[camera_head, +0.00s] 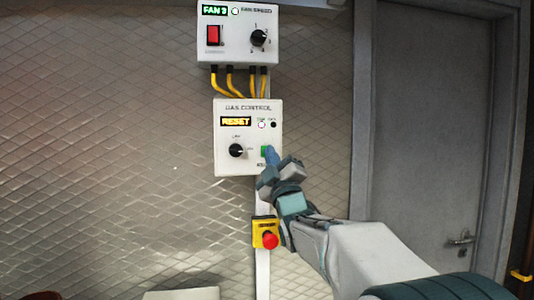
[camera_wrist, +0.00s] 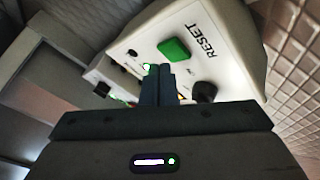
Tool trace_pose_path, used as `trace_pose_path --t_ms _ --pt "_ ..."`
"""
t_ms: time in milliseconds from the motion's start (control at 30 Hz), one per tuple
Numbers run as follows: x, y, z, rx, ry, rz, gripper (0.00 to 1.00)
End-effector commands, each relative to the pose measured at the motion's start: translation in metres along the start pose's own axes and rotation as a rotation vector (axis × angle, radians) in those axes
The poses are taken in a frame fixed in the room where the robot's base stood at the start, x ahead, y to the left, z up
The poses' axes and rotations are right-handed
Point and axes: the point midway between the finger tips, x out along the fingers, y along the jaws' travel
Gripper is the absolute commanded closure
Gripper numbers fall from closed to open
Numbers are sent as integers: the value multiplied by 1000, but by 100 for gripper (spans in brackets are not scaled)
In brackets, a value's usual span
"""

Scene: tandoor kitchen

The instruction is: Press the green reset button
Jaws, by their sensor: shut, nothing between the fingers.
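The green reset button (camera_head: 265,151) is on the lower right of the white gas control box (camera_head: 224,165). In the wrist view the button (camera_wrist: 173,49) is a green rectangle beside the word RESET, just beyond my fingertips. My gripper (camera_head: 270,154) is shut and empty, its fingertips overlapping the button's right edge in the head view. In the wrist view my gripper (camera_wrist: 157,68) shows its two fingers together, with the button uncovered past the tips. I cannot tell whether the fingers touch the box. The box's display (camera_head: 235,121) reads RESET in yellow.
A black knob (camera_head: 236,150) sits left of the button. A fan box (camera_head: 213,53) with a red switch (camera_head: 213,35) is above, joined by yellow cables (camera_head: 231,80). A red emergency button (camera_head: 270,241) is below, near my arm. A grey door (camera_head: 430,120) stands at right.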

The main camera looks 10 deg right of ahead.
Motion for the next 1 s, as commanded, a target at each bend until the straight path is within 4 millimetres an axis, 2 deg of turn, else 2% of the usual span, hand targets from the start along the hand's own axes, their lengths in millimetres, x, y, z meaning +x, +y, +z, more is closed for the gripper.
trace_pose_path --t_ms 1000 --pt "9 -6 5 0 0 0 100"
